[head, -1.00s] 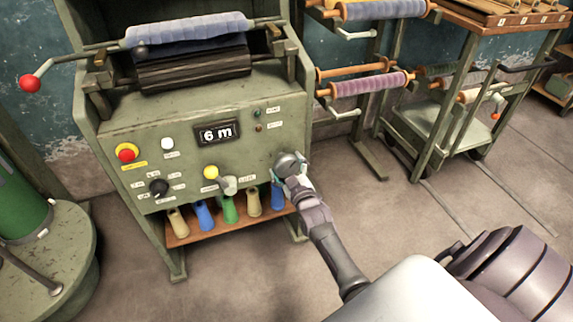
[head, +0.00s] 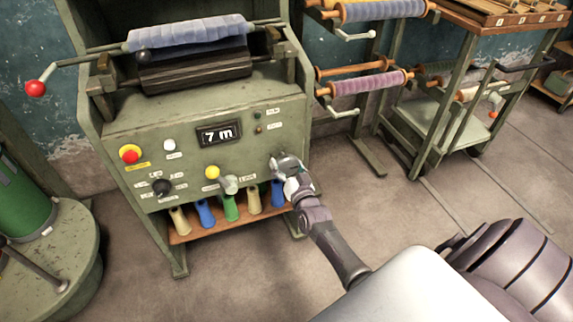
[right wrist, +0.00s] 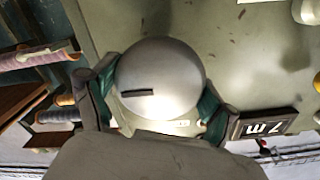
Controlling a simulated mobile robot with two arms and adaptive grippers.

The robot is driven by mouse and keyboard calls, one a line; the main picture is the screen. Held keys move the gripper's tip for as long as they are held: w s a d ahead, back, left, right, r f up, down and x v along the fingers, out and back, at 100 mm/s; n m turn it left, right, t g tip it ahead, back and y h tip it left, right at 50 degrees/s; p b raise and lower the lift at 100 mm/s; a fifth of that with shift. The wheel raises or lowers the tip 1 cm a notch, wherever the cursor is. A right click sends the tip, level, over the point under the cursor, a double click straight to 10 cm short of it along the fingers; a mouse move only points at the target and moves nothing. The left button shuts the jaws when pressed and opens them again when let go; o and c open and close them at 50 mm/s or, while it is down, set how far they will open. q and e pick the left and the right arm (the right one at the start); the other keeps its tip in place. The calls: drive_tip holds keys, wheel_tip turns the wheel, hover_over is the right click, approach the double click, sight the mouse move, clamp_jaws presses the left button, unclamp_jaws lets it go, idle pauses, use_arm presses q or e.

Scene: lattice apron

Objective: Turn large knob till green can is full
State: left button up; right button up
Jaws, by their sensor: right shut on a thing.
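My right gripper (head: 288,172) is at the right side of the machine's front panel, with its fingers shut on a large round knob. In the right wrist view the knob (right wrist: 165,70) is a pale grey dome with a short dark slot, a dark finger on each side of it. A green can (head: 22,208), a tall cylinder cut by the left edge, stands on a round grey-green platform (head: 62,250); its inside is hidden, so its fill cannot be seen. The panel display (head: 218,135) reads 7 m. My left gripper is out of view.
The panel also has a red button on yellow (head: 129,154), a black knob (head: 161,187), a yellow button (head: 212,172) and a grey knob (head: 230,183). Several coloured cones sit on a wooden shelf (head: 190,238) below.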

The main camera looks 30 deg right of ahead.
drive_tip(key=m, duration=0.3)
drive_tip(key=shift+f+m, duration=0.1)
drive_tip(key=shift+m, duration=1.2)
drive_tip(key=shift+m+b, duration=0.3)
drive_tip(key=shift+m, duration=0.9)
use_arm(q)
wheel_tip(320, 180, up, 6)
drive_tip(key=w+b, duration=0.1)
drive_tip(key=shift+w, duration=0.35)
use_arm(e)
drive_tip(key=shift+m, duration=1.8)
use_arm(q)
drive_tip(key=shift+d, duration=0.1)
use_arm(e)
drive_tip(key=o, duration=1)
drive_tip(key=shift+c, duration=0.2)
drive_tip(key=shift+s, duration=0.15)
